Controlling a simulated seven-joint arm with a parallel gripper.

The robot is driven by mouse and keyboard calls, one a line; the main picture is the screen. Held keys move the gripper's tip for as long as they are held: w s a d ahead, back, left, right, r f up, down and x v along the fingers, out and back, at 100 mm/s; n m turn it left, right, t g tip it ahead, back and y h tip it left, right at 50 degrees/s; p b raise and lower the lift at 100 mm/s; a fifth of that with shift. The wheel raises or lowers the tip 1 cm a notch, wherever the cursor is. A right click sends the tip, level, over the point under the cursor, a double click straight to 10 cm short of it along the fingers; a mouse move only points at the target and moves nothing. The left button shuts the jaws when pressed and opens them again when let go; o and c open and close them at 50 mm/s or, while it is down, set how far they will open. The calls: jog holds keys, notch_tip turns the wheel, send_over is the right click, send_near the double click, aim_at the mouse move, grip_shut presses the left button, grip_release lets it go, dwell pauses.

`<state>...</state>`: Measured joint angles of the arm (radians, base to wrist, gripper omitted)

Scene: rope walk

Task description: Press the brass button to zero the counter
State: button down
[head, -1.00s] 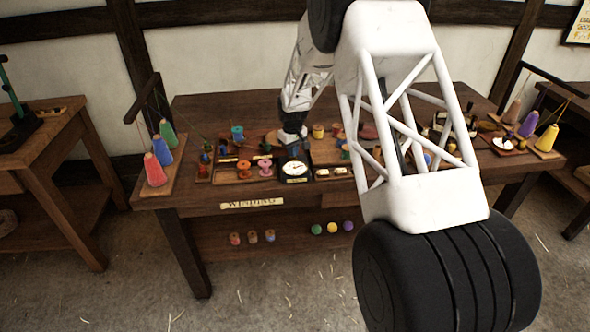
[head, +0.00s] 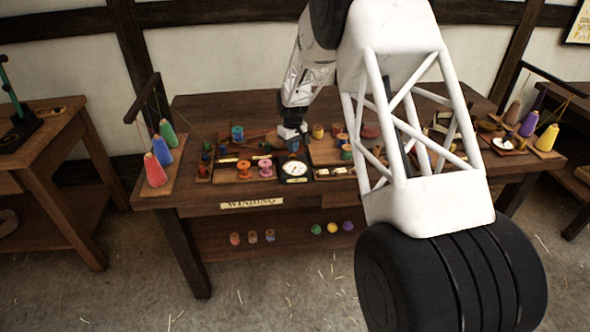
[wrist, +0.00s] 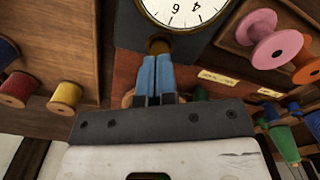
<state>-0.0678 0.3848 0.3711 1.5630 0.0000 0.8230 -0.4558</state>
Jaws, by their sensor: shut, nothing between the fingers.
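The counter is a white round dial on a dark base (head: 294,170) near the front middle of the winding table; its dial also shows at the top of the wrist view (wrist: 183,10). The brass button (wrist: 160,46) sits on the dark base just beside the dial. My gripper (wrist: 157,58) has its two blue fingers side by side and shut, with nothing between them. Its tips overlap the near edge of the button in the wrist view; I cannot tell whether they touch it. In the head view my gripper (head: 293,147) is just behind the dial.
Orange and pink spools (wrist: 265,40) stand on a wooden tray right of the dial in the wrist view. Red and yellow spools (wrist: 65,95) are at the left there. Thread cones (head: 160,150) stand at the table's left end, more (head: 546,137) at its right.

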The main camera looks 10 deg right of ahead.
jog(key=shift+r, duration=2.35)
jog(key=shift+s+r, duration=0.15)
jog(key=shift+r, duration=0.05)
jog(key=s+d+r+m+t, duration=0.1)
jog(key=s+d+r+m, duration=0.1)
jog(key=s+r, duration=0.95)
jog(key=s+d+r+m, duration=0.1)
jog(key=s+d+r, duration=0.1)
jog(key=s+r, duration=0.95)
jog(key=s+d+f+m, duration=0.1)
jog(key=s, duration=1.6)
jog(key=s+d+f+m+t, duration=0.1)
jog(key=s+m, duration=0.1)
jog(key=s, duration=1.6)
jog(key=shift+s+d+f+t, duration=0.2)
jog(key=shift+s+f+t, duration=0.05)
jog(key=shift+f+t, duration=0.05)
